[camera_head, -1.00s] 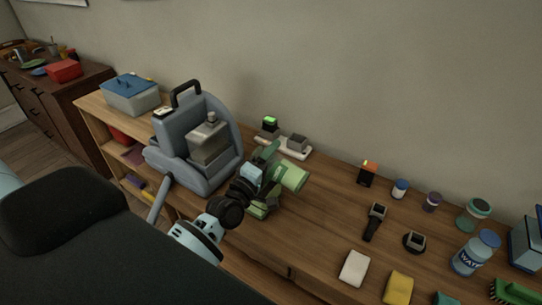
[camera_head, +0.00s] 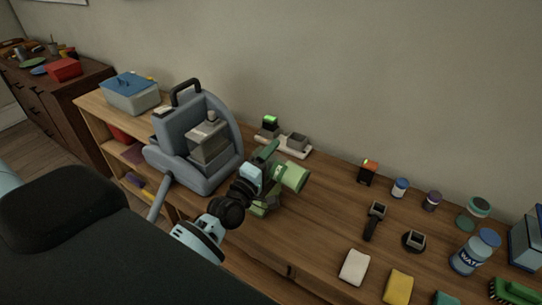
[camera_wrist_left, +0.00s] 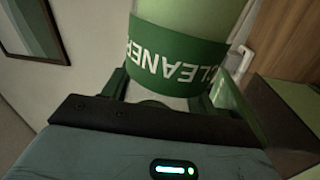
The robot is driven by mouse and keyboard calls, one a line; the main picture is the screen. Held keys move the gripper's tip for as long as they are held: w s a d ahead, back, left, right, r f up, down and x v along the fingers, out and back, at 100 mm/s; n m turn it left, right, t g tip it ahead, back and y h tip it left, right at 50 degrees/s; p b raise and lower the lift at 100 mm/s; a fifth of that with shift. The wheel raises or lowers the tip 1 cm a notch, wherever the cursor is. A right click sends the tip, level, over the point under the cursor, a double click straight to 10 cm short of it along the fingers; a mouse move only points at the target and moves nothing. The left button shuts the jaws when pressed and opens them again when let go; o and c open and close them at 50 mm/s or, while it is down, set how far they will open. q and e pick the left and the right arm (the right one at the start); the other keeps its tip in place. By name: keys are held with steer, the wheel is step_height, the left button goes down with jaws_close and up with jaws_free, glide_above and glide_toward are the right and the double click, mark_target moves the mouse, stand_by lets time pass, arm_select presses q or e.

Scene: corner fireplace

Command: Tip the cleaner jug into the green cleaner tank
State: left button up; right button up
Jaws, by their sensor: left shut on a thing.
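My left gripper (camera_head: 266,181) is shut on the cleaner jug (camera_head: 292,177), a pale green cylinder held tilted above the wooden counter. In the left wrist view the jug (camera_wrist_left: 180,60) fills the space between the dark green fingers, and its green label reads CLEANER upside down. A grey cleaning machine (camera_head: 217,177) stands just left of the gripper and holds a translucent grey tank (camera_head: 208,143). I cannot pick out a green cleaner tank for certain; the arm and gripper hide part of that area. My right gripper is not in view.
A white power strip (camera_head: 296,152) with plugs lies behind the jug. Bottles, a large WATER jar (camera_head: 473,253), a white cloth (camera_head: 354,267), a yellow cloth (camera_head: 398,287) and small devices sit to the right. A blue-lidded bin (camera_head: 131,95) stands left of the machine.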

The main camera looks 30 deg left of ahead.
arm_select(q)
steer(key=shift+f+n, duration=0.15)
steer(key=shift+n, duration=0.25)
stand_by(0.3)
